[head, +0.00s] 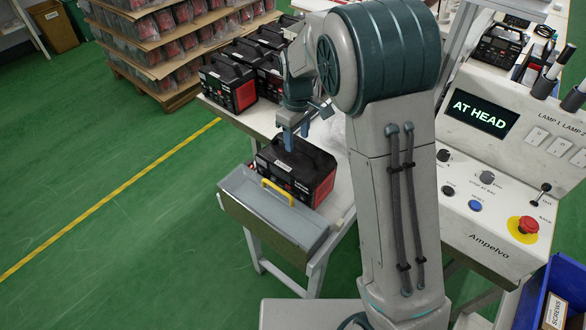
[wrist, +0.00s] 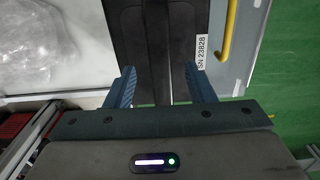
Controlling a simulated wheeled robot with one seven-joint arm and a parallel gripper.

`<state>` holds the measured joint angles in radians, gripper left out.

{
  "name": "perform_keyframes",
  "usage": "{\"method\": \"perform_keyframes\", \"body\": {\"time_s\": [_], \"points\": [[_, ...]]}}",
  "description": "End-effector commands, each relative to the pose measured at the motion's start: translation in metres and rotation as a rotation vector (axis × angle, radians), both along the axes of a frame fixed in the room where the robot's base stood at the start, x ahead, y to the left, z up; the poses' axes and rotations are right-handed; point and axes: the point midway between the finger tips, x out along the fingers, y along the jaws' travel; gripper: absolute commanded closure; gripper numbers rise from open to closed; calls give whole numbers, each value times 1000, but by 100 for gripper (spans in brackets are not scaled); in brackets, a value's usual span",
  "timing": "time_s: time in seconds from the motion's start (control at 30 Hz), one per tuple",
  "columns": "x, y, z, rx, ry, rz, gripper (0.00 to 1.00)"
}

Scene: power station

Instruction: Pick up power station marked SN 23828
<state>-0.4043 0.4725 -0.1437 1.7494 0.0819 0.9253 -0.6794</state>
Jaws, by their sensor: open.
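A black power station (head: 297,168) with red panels stands on the near end of the white table, behind a grey tray with a yellow handle. In the wrist view its dark top (wrist: 155,40) with a handle bar fills the upper middle. A white label (wrist: 202,52) reading SN 23828 shows at its right edge. My gripper (head: 293,142) is over this power station, pointing down. In the wrist view its two blue fingers (wrist: 161,86) are apart, on either side of the handle bar. I cannot tell how far the fingertips are above it, and nothing is held.
Several similar power stations (head: 232,80) stand further back on the table. The grey tray (head: 270,215) with its yellow handle (head: 279,195) is at the near edge. Clear plastic wrap (wrist: 45,45) lies to the left in the wrist view. A control panel (head: 490,205) stands at right.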

Motion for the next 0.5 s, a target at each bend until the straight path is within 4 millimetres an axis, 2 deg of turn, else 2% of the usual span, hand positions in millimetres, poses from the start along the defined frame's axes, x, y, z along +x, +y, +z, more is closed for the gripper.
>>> {"method": "perform_keyframes", "body": {"time_s": [0.23, 0.5], "points": [[2, 3, -30, -1, 2, 3, 51], [2, 3, -33, 0, 0, 2, 51]]}}
